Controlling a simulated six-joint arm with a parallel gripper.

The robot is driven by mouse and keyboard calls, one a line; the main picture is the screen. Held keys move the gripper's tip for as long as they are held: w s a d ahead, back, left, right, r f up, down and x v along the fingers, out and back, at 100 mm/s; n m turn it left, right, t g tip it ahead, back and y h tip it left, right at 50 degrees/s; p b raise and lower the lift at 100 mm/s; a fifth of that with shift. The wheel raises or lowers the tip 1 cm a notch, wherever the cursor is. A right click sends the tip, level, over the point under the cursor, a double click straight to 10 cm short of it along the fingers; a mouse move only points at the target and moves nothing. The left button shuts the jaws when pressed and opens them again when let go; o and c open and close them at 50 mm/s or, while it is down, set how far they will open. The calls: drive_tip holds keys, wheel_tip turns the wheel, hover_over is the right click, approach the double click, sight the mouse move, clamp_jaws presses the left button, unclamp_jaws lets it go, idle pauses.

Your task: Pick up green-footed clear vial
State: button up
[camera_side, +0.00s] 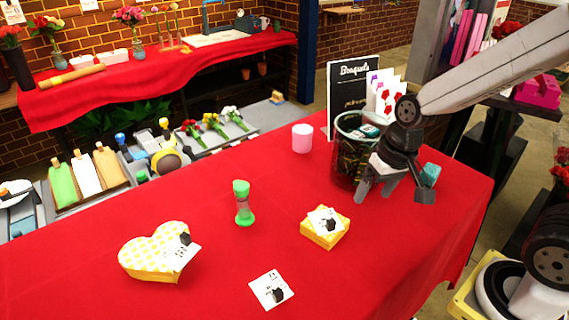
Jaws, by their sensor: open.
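The vial (243,203) stands upright on the red tablecloth, left of the middle of the table. It has a green foot and a green top, with a narrower clear middle. My gripper (393,193) is open at the right side of the table, well to the right of the vial and apart from it. Its fingers point down and are spread, with nothing seen between them. A teal block (431,170) shows beside the right finger; I cannot tell whether they touch.
A yellow heart-shaped box (144,253), a small yellow box (325,236) with a card on it, and a loose card (271,290) surround the vial. A dark glass container (347,160) and a black sign (347,90) stand near my gripper.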

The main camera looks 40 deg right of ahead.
drive_tip(key=m, duration=0.1)
drive_tip(key=m+t+y, duration=0.5)
drive_tip(key=m+y, duration=0.5)
drive_tip(key=m, duration=1)
approach(243, 197)
drive_tip(key=w+a+f, duration=0.1)
drive_tip(key=w, duration=0.1)
drive_tip(key=shift+w+f, duration=0.1)
drive_tip(key=shift+f, duration=0.75)
drive_tip(key=shift+r+x, duration=0.1)
drive_tip(key=shift+x, duration=1.85)
drive_tip(key=shift+r+x, duration=0.15)
drive_tip(key=shift+x, duration=1.85)
drive_tip(key=shift+w, duration=0.1)
clamp_jaws()
